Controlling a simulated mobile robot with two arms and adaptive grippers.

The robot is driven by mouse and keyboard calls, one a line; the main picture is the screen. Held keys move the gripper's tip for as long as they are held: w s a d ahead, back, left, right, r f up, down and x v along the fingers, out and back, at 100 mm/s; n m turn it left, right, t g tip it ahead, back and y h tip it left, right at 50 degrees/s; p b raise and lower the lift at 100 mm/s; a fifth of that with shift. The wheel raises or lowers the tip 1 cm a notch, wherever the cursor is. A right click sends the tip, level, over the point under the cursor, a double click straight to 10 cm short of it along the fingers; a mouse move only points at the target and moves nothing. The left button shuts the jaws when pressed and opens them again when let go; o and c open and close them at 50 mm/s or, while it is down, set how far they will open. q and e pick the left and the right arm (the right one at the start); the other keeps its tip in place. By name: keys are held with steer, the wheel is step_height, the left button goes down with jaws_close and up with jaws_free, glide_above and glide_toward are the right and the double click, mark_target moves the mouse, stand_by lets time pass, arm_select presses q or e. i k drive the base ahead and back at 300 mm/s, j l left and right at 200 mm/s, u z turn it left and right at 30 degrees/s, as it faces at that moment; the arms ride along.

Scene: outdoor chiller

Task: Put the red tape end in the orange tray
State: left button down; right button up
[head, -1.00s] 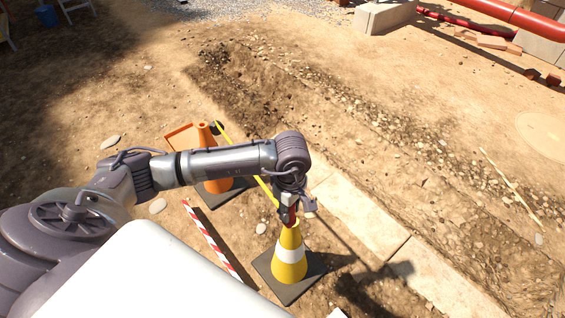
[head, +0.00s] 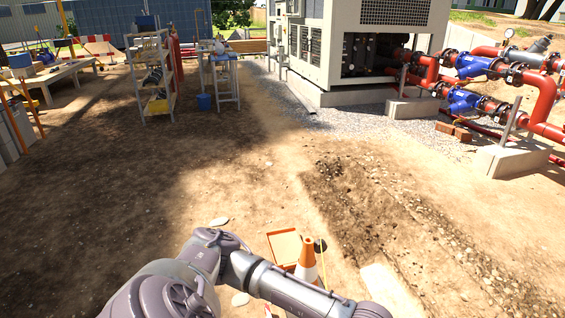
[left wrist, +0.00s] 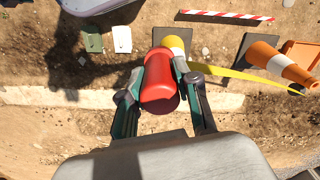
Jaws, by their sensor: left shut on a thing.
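In the left wrist view my left gripper (left wrist: 163,68) is shut on the red tape end (left wrist: 160,82), a red cylinder between its fingers. The top of a yellow cone (left wrist: 174,44) shows just beyond the red piece; I cannot tell whether they touch. A yellow tape (left wrist: 232,74) runs from there to the right, towards the orange-and-white cone (left wrist: 283,62). The orange tray (left wrist: 302,54) lies behind that cone at the right edge. In the head view the tray (head: 284,246) lies on the ground beside the cone (head: 307,262). My left gripper is below the head picture.
A red-and-white striped bar (left wrist: 226,15) lies on the ground. A shallow trench (head: 345,195) runs right of the tray. A shelf rack (head: 152,85), a blue bucket (head: 204,102) and a chiller unit (head: 340,50) stand farther back. Open dirt lies beyond the tray.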

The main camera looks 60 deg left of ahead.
mark_target(291, 259)
steer(key=j, duration=0.45)
steer(key=k+j+z, duration=0.1)
steer(key=j, duration=0.4)
steer(key=k+j, duration=0.1)
steer(key=j, duration=0.35)
steer(key=k+j, duration=0.1)
steer(key=j, duration=0.35)
steer(key=k+j+z, duration=0.1)
steer(key=j, duration=0.35)
steer(key=k+j, duration=0.1)
steer(key=j, duration=0.4)
steer(key=i+j+z, duration=0.1)
steer(key=j, duration=0.5)
steer(key=i+j, duration=0.2)
steer(key=j, duration=0.4)
steer(key=i+j+z, duration=0.15)
steer(key=j, duration=0.45)
steer(key=j+z, duration=0.1)
steer(key=j, duration=0.55)
steer(key=i, duration=0.05)
